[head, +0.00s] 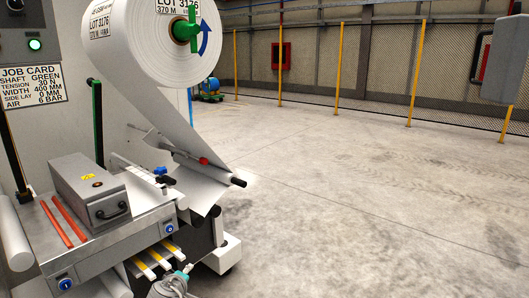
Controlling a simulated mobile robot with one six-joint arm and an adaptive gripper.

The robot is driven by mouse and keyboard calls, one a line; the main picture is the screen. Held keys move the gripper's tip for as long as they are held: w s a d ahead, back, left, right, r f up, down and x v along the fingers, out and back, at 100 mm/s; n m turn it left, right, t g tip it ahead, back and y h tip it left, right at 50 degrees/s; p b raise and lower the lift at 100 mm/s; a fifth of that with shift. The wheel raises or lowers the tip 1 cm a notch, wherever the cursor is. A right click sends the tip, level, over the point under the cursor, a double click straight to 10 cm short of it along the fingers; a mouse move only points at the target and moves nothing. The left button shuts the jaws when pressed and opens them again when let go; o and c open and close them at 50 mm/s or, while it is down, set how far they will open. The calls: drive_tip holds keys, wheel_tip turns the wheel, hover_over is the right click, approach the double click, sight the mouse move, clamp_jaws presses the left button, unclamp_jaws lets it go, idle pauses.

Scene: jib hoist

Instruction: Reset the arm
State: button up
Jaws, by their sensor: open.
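My gripper does not show clearly anywhere in the head view. A small grey part with teal pieces at the bottom edge looks like a piece of my own arm, cut off by the frame. A large white roll (140,45), labelled LOT 3176, 370 M, hangs on a shaft with a green handle (186,31) and a blue curved arrow on its face. A white web (185,130) runs down from the roll to a roller with a dark end (238,182).
The machine carries a grey box with a handle (92,190), two orange-red bars (63,222) and a job card (32,85). A lit green button (35,44) is at upper left. Open concrete floor (370,200) lies right, before yellow posts (338,70) and a mesh fence.

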drive_tip(key=w+d+f+m+g+h, duration=0.2)
drive_tip(key=d+f+m+g, duration=0.15)
drive_tip(key=d, duration=0.85)
drive_tip(key=s+d+f+m+g+y, duration=0.1)
drive_tip(key=s+d+f+m+g, duration=0.15)
drive_tip(key=d, duration=0.75)
drive_tip(key=s+d+f+m+g, duration=0.1)
drive_tip(key=s+d+m+g, duration=0.25)
drive_tip(key=d, duration=0.65)
drive_tip(key=s+d+f+m+g+y, duration=0.1)
drive_tip(key=s+d+f+m+g, duration=0.2)
drive_tip(key=d, duration=0.6)
wheel_tip(320, 180, up, 39)
drive_tip(key=s+p, duration=0.1)
drive_tip(key=p, duration=3.7)
drive_tip(key=shift+d+f, duration=0.15)
drive_tip(key=shift+m, duration=0.25)
